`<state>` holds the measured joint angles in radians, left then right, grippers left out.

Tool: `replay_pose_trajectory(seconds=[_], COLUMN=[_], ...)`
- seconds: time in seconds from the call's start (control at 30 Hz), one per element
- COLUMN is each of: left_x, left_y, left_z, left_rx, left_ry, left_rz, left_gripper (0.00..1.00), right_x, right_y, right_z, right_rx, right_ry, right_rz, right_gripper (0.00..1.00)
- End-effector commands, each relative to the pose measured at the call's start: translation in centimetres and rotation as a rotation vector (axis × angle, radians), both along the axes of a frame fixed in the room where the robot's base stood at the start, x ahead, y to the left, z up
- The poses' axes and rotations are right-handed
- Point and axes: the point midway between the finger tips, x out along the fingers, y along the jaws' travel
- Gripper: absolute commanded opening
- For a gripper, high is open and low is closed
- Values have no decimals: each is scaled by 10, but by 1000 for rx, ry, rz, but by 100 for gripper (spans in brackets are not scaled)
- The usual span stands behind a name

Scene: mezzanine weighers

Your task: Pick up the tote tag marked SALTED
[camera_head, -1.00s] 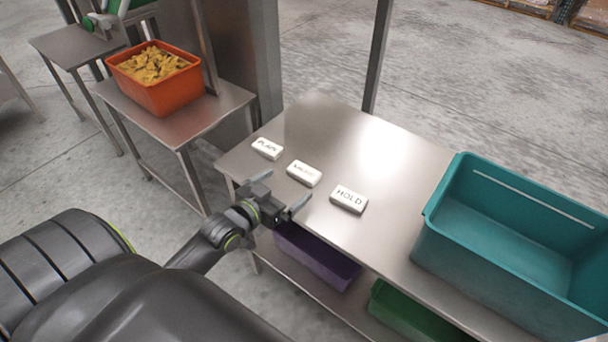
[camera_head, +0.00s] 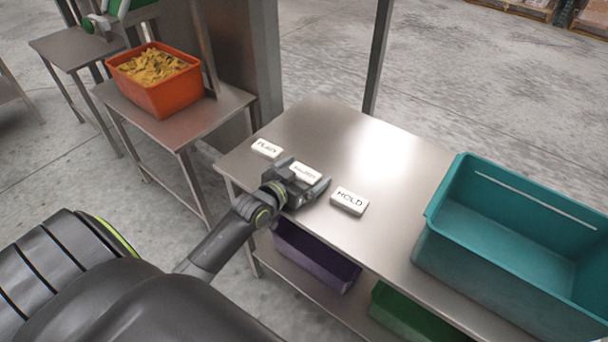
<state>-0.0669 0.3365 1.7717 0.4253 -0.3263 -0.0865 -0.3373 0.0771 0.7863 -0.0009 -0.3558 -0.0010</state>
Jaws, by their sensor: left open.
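The SALTED tag (camera_head: 306,173) is a white block with dark letters, the middle one of three in a row on the steel table (camera_head: 335,128). My left gripper (camera_head: 306,174) is open, with one finger on each side of the SALTED tag. Its near part is hidden behind the gripper. I cannot tell whether the fingers touch it. The PLAIN tag (camera_head: 267,148) lies to its left and the HOLD tag (camera_head: 349,201) to its right. My right gripper is not in view.
A large empty teal tote (camera_head: 433,220) stands on the table's right. A purple bin (camera_head: 318,262) and a green bin (camera_head: 410,315) sit on the shelf below. An orange tote (camera_head: 190,92) of yellow chips stands on a side table. A post (camera_head: 378,58) rises behind.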

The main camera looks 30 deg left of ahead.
Motion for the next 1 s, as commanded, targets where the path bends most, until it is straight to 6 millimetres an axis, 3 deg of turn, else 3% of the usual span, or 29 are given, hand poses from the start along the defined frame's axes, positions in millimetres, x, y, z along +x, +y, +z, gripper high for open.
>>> replay_pose_trajectory(seconds=[0.07, 0.4, 0.67, 1.0], left_x=[0, 0, 0, 0], left_y=[0, 0, 0, 0], left_z=[0, 0, 6, 70], left_rx=[0, 1, 3, 4], left_ry=[0, -1, -2, -5], left_rz=[0, 0, -1, -2], left_gripper=[97, 56, 55, 55], right_x=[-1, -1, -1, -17], right_y=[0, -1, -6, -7], right_z=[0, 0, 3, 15], right_rx=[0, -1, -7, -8], right_ry=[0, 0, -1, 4], right_rz=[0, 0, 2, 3], right_gripper=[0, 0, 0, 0])
